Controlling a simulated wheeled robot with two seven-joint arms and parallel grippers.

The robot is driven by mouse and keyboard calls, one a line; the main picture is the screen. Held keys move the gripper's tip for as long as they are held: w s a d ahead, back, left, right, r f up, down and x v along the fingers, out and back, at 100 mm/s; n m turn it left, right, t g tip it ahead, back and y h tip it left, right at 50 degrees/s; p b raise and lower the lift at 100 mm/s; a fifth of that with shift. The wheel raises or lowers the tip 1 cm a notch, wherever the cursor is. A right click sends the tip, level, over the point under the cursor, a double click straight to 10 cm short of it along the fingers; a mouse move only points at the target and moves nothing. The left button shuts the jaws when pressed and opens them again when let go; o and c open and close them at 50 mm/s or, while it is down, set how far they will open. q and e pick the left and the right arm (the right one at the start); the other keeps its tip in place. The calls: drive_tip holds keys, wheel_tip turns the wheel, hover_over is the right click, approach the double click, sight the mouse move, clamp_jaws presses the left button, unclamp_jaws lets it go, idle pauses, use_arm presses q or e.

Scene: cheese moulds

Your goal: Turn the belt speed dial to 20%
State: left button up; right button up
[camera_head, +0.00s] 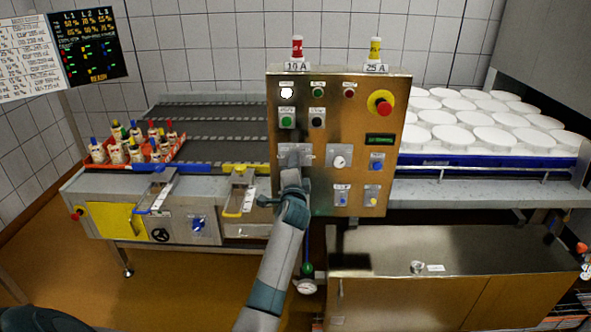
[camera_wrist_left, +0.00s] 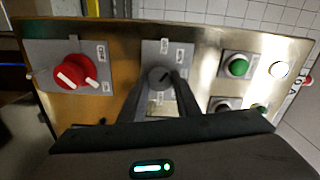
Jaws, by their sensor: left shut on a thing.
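An upright metal control panel (camera_head: 362,105) stands in the middle of the head view. My left gripper (camera_head: 294,162) reaches its left side, halfway up, and covers most of a grey plate there. In the left wrist view a small dark round dial (camera_wrist_left: 159,75) sits on a grey plate with small white labels. My left gripper (camera_wrist_left: 160,92) is shut on this dial, with one finger on either side. The labels are too small to read, so I cannot tell the set value. My right gripper is not in view.
Close to the held dial are a red switch (camera_wrist_left: 70,75) and a green button (camera_wrist_left: 237,67). A red emergency stop (camera_head: 381,103) protrudes at the panel's upper right. A conveyor (camera_head: 215,125) lies left; white moulds (camera_head: 455,134) stand right. A dark display board (camera_head: 90,45) hangs at upper left.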

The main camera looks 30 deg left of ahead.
use_arm(q)
drive_tip(key=shift+n+b, duration=0.75)
drive_tip(key=shift+n, duration=2.55)
drive_tip(key=o, duration=1)
drive_tip(key=shift+s, duration=0.1)
